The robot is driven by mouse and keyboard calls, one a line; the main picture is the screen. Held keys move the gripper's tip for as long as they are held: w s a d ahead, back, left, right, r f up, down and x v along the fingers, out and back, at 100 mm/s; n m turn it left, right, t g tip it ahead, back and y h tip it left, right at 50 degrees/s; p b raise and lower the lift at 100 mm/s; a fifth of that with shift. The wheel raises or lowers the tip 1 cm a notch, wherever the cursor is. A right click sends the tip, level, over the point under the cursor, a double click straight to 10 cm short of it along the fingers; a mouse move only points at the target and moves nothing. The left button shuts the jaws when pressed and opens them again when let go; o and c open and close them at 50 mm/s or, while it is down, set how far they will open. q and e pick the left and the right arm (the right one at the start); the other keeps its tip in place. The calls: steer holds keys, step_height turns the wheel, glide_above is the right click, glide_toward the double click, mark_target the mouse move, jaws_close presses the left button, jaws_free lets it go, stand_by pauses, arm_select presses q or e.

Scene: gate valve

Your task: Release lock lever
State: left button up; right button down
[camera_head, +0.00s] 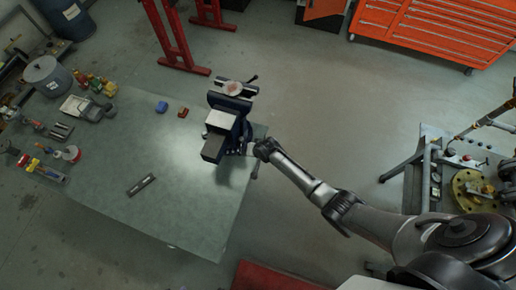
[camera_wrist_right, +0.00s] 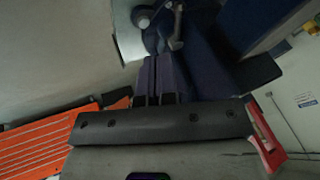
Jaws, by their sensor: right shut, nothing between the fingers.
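A blue and grey bench vise (camera_head: 222,137) is mounted at the right edge of the green-grey workbench (camera_head: 170,190). My right gripper (camera_head: 262,149) is at the vise's right side, low near the bench edge. In the right wrist view its fingers (camera_wrist_right: 156,99) are together and empty, with dark blue parts of the vise (camera_wrist_right: 205,55) just ahead. A grey lever-like part (camera_wrist_right: 178,28) and a round grey knob (camera_wrist_right: 143,17) show beyond the fingertips. I cannot tell for sure which is the lock lever, or whether the gripper touches it. My left gripper is out of view.
A blue block (camera_head: 162,107), a brown block (camera_head: 183,112) and a flat metal bar (camera_head: 141,184) lie on the bench. Several tools and a grey pot (camera_head: 47,74) stand at its left. An orange tool cabinet (camera_head: 430,30) is at the back right. Open floor lies right of the vise.

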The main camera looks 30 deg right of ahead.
steer(key=v, duration=0.5)
steer(key=shift+d, duration=0.1)
stand_by(0.6)
